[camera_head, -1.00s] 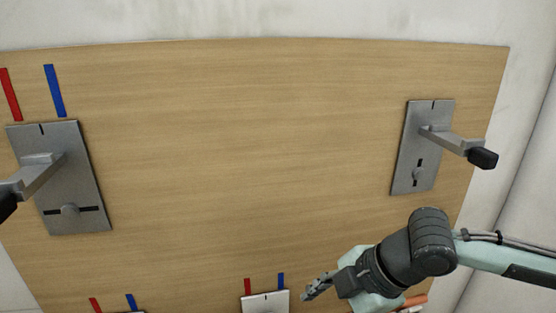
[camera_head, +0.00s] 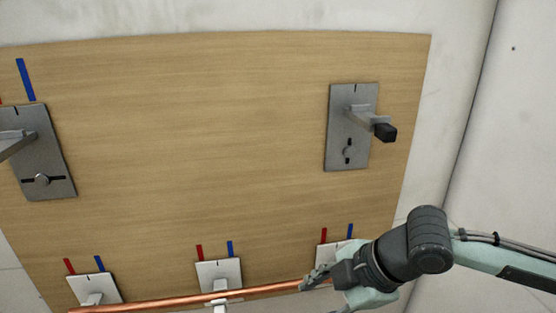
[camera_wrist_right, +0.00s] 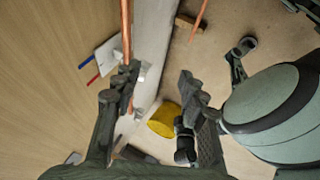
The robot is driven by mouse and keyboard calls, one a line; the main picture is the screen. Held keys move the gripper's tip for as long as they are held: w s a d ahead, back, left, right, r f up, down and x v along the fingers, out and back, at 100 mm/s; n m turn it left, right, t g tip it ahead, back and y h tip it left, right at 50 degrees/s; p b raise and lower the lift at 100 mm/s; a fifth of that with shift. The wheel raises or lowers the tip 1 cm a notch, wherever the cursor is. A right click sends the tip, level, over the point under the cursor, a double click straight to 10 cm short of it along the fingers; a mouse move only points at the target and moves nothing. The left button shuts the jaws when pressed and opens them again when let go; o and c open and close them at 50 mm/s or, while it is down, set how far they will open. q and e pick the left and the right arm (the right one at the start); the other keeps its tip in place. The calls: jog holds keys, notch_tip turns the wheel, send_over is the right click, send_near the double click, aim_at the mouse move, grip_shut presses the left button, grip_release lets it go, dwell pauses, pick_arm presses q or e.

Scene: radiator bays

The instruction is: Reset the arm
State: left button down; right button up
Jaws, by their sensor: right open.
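My right arm comes in from the right in the head view. Its gripper (camera_head: 312,278) is near the right end of a copper pipe (camera_head: 180,301) that runs along the lower part of the board. In the right wrist view the same gripper (camera_wrist_right: 160,90) has its fingers wide apart with nothing between them. The copper pipe (camera_wrist_right: 126,35) passes by the left finger there; I cannot tell whether they touch. My left gripper is not in the head view.
A wooden board (camera_head: 200,130) carries grey plates with lever arms at left (camera_head: 42,160) and right (camera_head: 345,150). Several white plates (camera_head: 220,273) with red and blue marks line its lower edge. In the wrist view a yellow object (camera_wrist_right: 164,119) lies below.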

jog(key=w+a+f+m+t, duration=0.2)
jog(key=w+a+f+m, duration=0.2)
jog(key=d+f+m+t+h, duration=0.1)
jog(key=d+f+m+h, duration=0.1)
jog(key=d+f+m, duration=0.65)
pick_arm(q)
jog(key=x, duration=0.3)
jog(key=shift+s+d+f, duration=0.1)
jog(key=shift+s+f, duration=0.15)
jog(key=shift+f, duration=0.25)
pick_arm(e)
jog(key=s+d+f+m+g+h, duration=0.3)
jog(key=s+d+f+m+h, duration=0.2)
jog(key=s+d+f, duration=1)
notch_tip(320, 180, down, 2)
jog(key=shift+s+d+f+m, duration=0.25)
jog(key=shift+s+d+m, duration=0.15)
jog(key=shift+s+m, duration=0.3)
jog(key=shift+w+a, duration=0.1)
jog(key=shift+w, duration=0.1)
